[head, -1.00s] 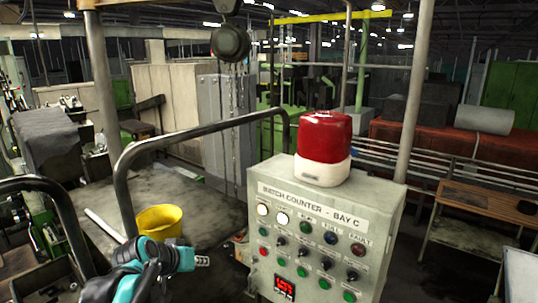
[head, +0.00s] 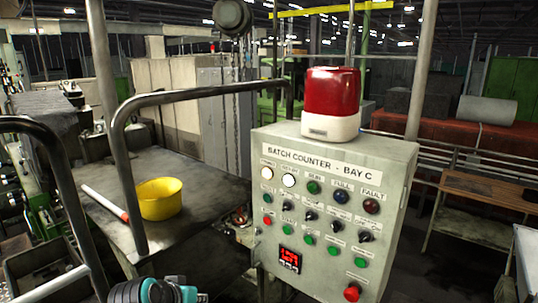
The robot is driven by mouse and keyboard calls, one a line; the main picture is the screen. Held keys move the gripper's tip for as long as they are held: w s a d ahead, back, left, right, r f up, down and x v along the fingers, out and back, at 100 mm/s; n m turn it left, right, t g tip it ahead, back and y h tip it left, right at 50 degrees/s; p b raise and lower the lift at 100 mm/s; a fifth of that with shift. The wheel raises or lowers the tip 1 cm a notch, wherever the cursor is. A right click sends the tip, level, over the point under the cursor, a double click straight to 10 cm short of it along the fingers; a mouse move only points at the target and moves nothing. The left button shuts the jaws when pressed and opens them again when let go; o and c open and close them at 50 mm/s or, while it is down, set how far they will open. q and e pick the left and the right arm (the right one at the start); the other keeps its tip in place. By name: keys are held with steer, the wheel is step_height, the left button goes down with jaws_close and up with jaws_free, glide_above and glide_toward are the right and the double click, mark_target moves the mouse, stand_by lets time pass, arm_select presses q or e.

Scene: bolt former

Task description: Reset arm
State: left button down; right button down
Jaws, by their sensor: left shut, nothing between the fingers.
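My left gripper (head: 190,293) is at the bottom edge, left of the grey control box (head: 322,247); only part of the teal and dark wrist end shows, and its fingers are mostly cut off by the frame. It is shut with nothing held, apart from the box. The box reads "BATCH COUNTER - BAY C" and has lamps, switches, green buttons, a red numeric display (head: 289,259) and a red knob (head: 352,292) low on the right. A red beacon (head: 333,92) on a white base stands on top. My right gripper is not in view.
A yellow bowl (head: 160,200) and a white rod with an orange end (head: 104,203) lie on a dark worktable (head: 195,170). A bent metal rail (head: 190,97) rises in front of it. A wooden bench (head: 478,199) stands at the right.

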arm_select(q)
steer(key=s+f+b, duration=0.4)
steer(key=f+b, duration=0.2)
steer(key=f, duration=0.4)
steer(key=s+f+y+b, duration=0.1)
steer(key=s+f+b, duration=0.4)
steer(key=f, duration=0.5)
steer(key=s+a+f+g+y+b, duration=0.1)
steer(key=s+f+b, duration=0.4)
steer(key=f+b, duration=0.3)
step_height(320, 180, down, 3)
steer(key=shift+r+b, duration=0.1)
steer(key=shift+b, duration=0.25)
steer(key=shift+s, duration=0.1)
